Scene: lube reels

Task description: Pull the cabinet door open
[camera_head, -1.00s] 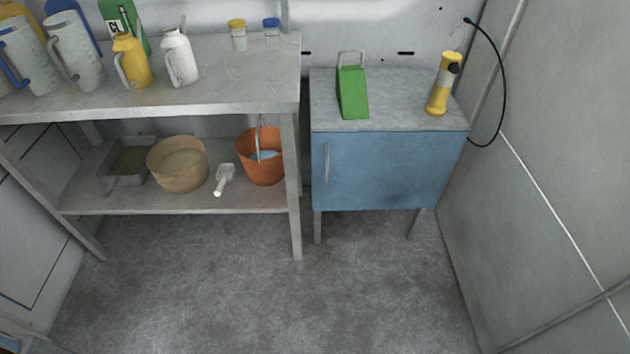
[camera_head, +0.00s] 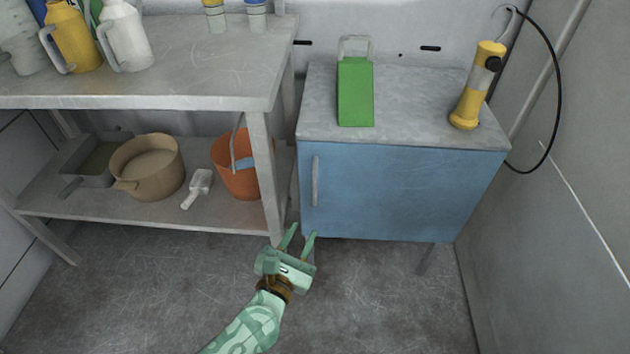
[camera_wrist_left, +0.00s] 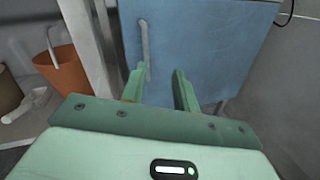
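The blue cabinet door (camera_head: 400,195) is shut, below a grey cabinet top. Its upright grey handle (camera_head: 315,181) is near the door's left edge. My left gripper (camera_head: 300,236) is open and empty, in front of and below the handle in the head view. In the left wrist view the door (camera_wrist_left: 215,45) fills the upper middle. The handle (camera_wrist_left: 145,45) stands just beyond the left finger of the gripper (camera_wrist_left: 160,78), and its lower end is close to that fingertip. I cannot tell whether they touch. My right gripper is in neither view.
A green container (camera_head: 355,92) and a yellow lamp (camera_head: 478,85) stand on the cabinet. The shelf table's leg (camera_head: 264,180) is close left of the cabinet. An orange bucket (camera_head: 236,168) sits on the lower shelf. A wall (camera_head: 570,220) bounds the right; floor in front is clear.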

